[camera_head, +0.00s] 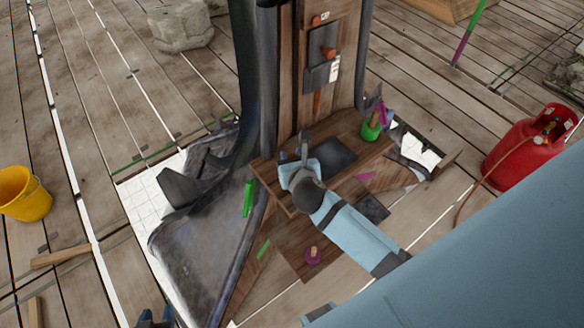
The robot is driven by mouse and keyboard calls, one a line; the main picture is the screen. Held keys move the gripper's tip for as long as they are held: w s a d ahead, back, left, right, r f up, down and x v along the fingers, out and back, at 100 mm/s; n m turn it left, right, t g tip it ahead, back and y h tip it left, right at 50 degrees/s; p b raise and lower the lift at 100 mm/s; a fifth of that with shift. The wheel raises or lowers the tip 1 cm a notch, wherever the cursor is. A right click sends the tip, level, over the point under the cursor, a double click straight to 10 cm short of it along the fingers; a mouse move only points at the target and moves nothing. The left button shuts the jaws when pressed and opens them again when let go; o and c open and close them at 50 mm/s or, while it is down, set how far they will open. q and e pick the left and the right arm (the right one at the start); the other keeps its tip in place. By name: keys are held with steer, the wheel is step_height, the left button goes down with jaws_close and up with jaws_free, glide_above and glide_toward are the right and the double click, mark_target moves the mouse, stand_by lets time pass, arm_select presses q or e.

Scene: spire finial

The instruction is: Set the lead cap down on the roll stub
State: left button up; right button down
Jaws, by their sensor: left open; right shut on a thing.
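My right arm reaches in from the lower right over the wooden bench (365,148). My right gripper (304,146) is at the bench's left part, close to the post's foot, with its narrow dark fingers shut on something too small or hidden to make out. A dark grey flat piece (337,155) shows just right of the fingers; I cannot tell if this is the lead cap, or if the fingers touch it. I cannot pick out the roll stub with certainty. My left gripper (156,319) is open at the bottom edge, partly cut off, away from the bench.
A tall post (284,70) with dark grey cladding rises behind the bench. A crumpled grey sheet (185,255) lies at left. A green pot (371,131) stands on the bench's right. A red gas bottle (530,145) with hose stands right, a yellow bucket (24,194) far left.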

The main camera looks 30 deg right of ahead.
step_height(320, 180, down, 4)
steer(key=shift+f, duration=0.35)
steer(key=shift+b, duration=0.3)
